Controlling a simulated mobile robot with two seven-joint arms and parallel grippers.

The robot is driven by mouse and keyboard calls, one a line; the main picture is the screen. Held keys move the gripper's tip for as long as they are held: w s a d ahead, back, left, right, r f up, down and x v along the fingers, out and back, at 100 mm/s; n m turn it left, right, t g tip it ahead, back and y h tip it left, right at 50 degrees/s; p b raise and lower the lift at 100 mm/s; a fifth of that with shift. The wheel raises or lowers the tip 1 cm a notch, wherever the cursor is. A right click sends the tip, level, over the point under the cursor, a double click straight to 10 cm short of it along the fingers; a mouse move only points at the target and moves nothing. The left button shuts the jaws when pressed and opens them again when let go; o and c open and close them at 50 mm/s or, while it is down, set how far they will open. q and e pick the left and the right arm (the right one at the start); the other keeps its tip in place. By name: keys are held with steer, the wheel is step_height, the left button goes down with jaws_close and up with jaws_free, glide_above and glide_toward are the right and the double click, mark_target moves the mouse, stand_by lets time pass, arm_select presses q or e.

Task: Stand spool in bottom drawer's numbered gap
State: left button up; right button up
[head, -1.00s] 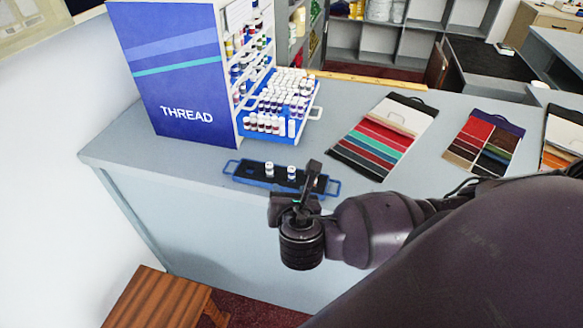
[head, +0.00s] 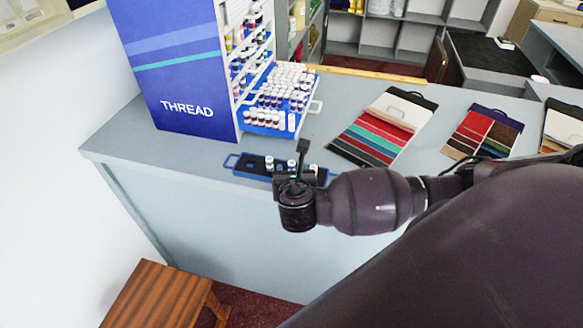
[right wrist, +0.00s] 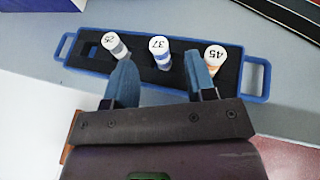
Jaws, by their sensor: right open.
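Three white-capped spools stand in a blue tray with a black insert (head: 250,163) at the counter's front edge. In the right wrist view they are a spool that seems marked 25 (right wrist: 114,45), spool 37 (right wrist: 160,52) and spool 45 (right wrist: 214,58). My right gripper (head: 301,160) is at the tray. In the wrist view its open fingers (right wrist: 162,76) stand apart with spool 37 between and just beyond the tips; no grip shows. The thread cabinet's pulled-out bottom drawer (head: 268,132) holds rows of spools; I cannot make out its numbered gap. My left gripper is out of view.
The blue THREAD cabinet (head: 180,75) stands behind the tray. Fabric swatch cards (head: 385,128) lie to the right on the grey counter (head: 150,140). A wooden stool (head: 160,295) is on the floor in front. Counter left of the tray is clear.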

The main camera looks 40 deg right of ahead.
steer(key=shift+x, duration=1.45)
jaws_close()
